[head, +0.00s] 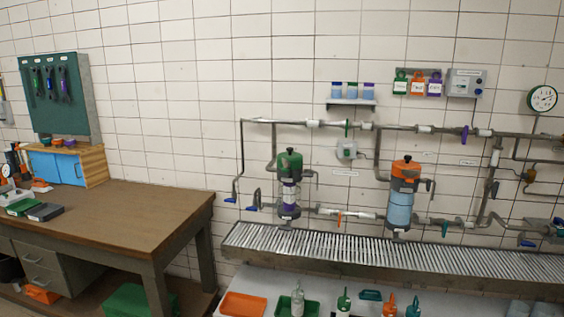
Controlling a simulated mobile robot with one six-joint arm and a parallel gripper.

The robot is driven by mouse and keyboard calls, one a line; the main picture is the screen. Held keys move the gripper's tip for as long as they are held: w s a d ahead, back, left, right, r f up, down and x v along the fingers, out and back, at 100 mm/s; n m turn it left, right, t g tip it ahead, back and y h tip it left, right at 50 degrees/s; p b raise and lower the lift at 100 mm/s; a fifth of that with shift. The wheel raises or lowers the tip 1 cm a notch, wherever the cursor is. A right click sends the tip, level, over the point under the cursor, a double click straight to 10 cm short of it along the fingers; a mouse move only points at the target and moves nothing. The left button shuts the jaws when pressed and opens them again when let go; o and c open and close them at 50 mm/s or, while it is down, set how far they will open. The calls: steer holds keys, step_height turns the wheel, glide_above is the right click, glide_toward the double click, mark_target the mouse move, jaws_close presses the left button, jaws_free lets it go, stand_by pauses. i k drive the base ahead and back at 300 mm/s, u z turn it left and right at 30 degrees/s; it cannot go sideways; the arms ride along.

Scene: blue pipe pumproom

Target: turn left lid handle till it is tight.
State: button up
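Two filter vessels stand against the tiled wall, joined to the pipework. The left vessel has a green lid (289,162) with a small dark piece on top and a clear and purple body (290,194). A grey bent handle (311,173) sticks out to the right of the left lid; I cannot tell how tight it is. The right vessel has an orange lid (404,174) and a blue body (399,209), with a similar grey handle (430,184) at its right. My gripper is not in view.
A grated ledge (350,247) runs below the vessels. Bottles and an orange tray (243,305) sit beneath it. A brown workbench (110,220) fills the left. Pipes with coloured valve levers surround the vessels. A shelf (351,102) hangs above, between them.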

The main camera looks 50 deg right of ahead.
mark_target(287, 164)
steer(key=u, duration=0.2)
steer(key=i, duration=1.1)
steer(key=u, duration=0.55)
